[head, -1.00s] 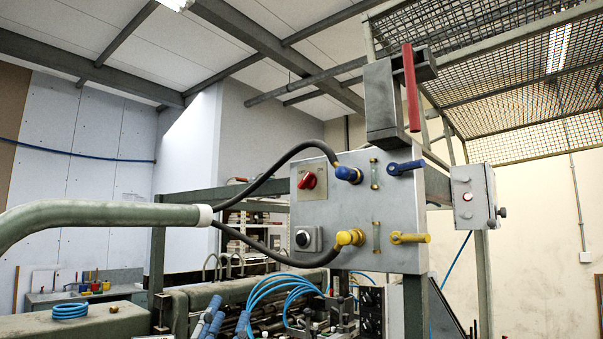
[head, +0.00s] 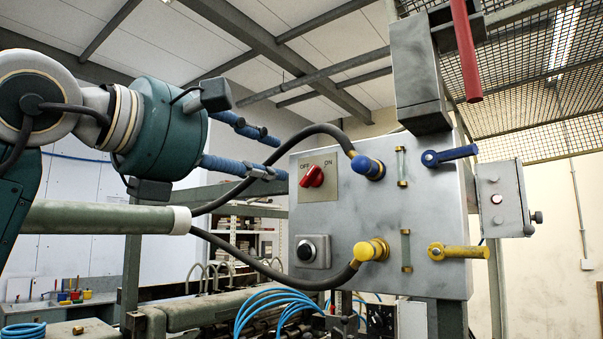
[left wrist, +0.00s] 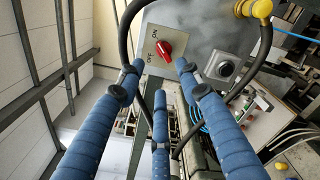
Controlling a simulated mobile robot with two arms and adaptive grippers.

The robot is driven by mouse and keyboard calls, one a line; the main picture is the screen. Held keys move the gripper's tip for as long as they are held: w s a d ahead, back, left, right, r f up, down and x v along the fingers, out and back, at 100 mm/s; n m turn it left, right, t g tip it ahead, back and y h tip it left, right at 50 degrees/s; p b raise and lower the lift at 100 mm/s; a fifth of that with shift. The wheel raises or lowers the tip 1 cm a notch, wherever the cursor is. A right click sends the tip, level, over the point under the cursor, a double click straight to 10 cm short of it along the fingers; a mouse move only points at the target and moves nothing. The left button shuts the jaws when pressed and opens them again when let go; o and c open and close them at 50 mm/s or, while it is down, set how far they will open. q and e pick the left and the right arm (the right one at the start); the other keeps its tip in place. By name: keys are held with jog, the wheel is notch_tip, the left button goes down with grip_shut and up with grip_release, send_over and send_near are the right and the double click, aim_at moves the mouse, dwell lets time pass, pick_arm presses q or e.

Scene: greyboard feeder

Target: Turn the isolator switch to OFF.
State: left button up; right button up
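The isolator switch is a red rotary knob (head: 312,176) on a pale plate (head: 330,190) marked OFF at upper left and ON at upper right. The knob slants toward the ON side. It also shows in the left wrist view (left wrist: 164,49), beyond the fingertips. My left gripper (head: 281,158) has blue ribbed fingers and comes in from the left, with its tips just left of the plate in the picture. In the left wrist view the fingers (left wrist: 158,78) are spread with nothing between them. I cannot tell the exact gap to the knob. My right gripper is not in view.
The grey control box (head: 400,210) carries a black push button (head: 306,250) below the switch. Blue (head: 368,167) and yellow (head: 371,250) fittings hold black hoses (head: 270,141) that arch left near my gripper. A green pipe (head: 100,218) runs below my arm.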

aim_at(307, 172)
pick_arm(q)
jog(key=p+x, duration=0.5)
jog(key=x, duration=0.5)
jog(key=shift+d, duration=0.3)
jog(key=shift+c, duration=0.3)
jog(key=c, duration=0.8)
